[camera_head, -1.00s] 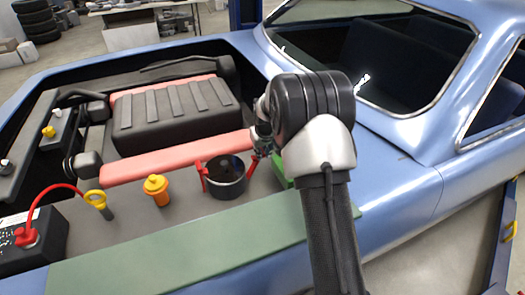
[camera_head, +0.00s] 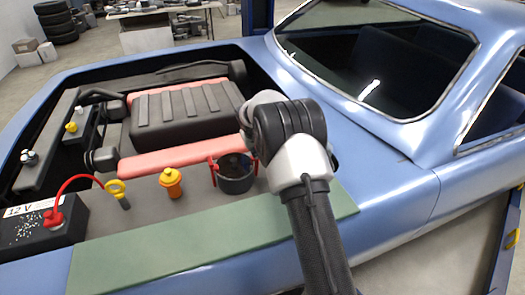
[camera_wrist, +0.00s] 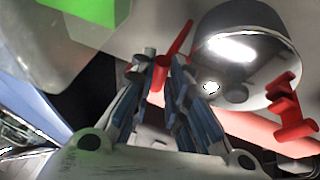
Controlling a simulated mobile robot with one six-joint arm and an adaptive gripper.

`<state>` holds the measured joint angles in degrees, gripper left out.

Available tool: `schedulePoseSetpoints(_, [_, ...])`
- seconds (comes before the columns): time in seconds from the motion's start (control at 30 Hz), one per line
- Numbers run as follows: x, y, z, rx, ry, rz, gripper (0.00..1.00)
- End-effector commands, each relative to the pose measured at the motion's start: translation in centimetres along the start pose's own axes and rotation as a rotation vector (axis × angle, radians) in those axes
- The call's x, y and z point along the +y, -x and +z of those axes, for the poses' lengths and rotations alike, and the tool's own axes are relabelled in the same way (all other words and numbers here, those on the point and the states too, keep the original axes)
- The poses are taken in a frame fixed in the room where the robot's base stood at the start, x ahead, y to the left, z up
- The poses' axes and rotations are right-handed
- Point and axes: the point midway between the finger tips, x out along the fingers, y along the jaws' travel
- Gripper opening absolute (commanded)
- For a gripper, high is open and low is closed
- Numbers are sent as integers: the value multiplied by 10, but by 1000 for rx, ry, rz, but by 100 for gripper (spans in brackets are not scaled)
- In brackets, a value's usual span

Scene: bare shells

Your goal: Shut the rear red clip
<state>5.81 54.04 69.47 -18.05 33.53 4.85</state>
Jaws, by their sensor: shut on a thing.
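A dark round housing (camera_head: 236,180) stands on the grey deck of the engine bay with a red clip (camera_head: 212,171) on its left side. In the wrist view the housing (camera_wrist: 245,45) looks shiny, with one red clip (camera_wrist: 285,110) at its right and another red clip (camera_wrist: 178,52) at its left. My gripper (camera_wrist: 163,68) is shut on this left-hand clip, which shows between and just beyond the fingertips. I cannot tell whether the held clip is fully down.
An orange-capped filler (camera_head: 172,184), a yellow dipstick ring (camera_head: 116,187) and a battery (camera_head: 45,222) with a red cable stand left of the housing. A green strip (camera_head: 200,235) lies along the near fender. A green thing (camera_wrist: 90,10) is close to the gripper at upper left.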

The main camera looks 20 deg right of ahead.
Motion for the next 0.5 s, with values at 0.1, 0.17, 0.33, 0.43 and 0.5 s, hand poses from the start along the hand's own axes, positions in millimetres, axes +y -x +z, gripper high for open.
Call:
schedulePoseSetpoints(0.1, [-8,-3,4,-10,0,-4,0])
schedulePoseSetpoints(0.17, [-9,-3,4,-10,-1,-5,0])
schedulePoseSetpoints(0.33, [-14,-3,5,-12,-1,-7,0])
schedulePoseSetpoints(0.43, [-16,-4,6,-13,0,-8,0])
schedulePoseSetpoints(0.5, [-17,-4,6,-14,0,-9,0])
